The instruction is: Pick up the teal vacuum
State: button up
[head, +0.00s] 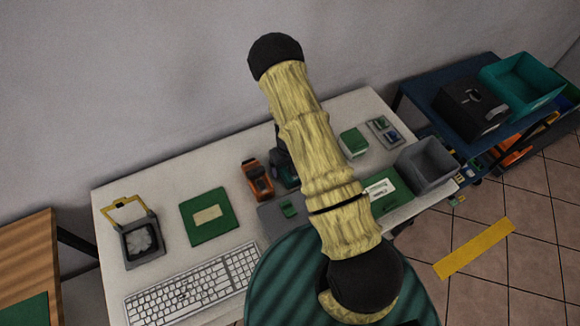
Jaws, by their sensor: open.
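A dark teal and black object (284,172), probably the teal vacuum, stands on the white table just right of an orange and black device (257,180). My pale yellow arm crosses in front of it and hides its right side, so its full shape cannot be told. My gripper does not show; the arm's upper black joint is above the table's back edge, and whatever lies behind the arm is hidden. I see no contact between my gripper and the teal object.
The white table (112,208) also holds a keyboard (195,285), a green board (193,226), a fan in a frame (142,240) and a grey bin (428,166). A blue table (420,92) at right bears a black case (472,108) and teal crate (520,82).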

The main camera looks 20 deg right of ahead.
jog(key=shift+c, duration=0.4)
jog(key=c, duration=1.2)
jog(key=shift+r, duration=0.1)
notch_tip(320, 180, up, 10)
jog(key=shift+f+b, duration=0.1)
jog(key=shift+b, duration=0.9)
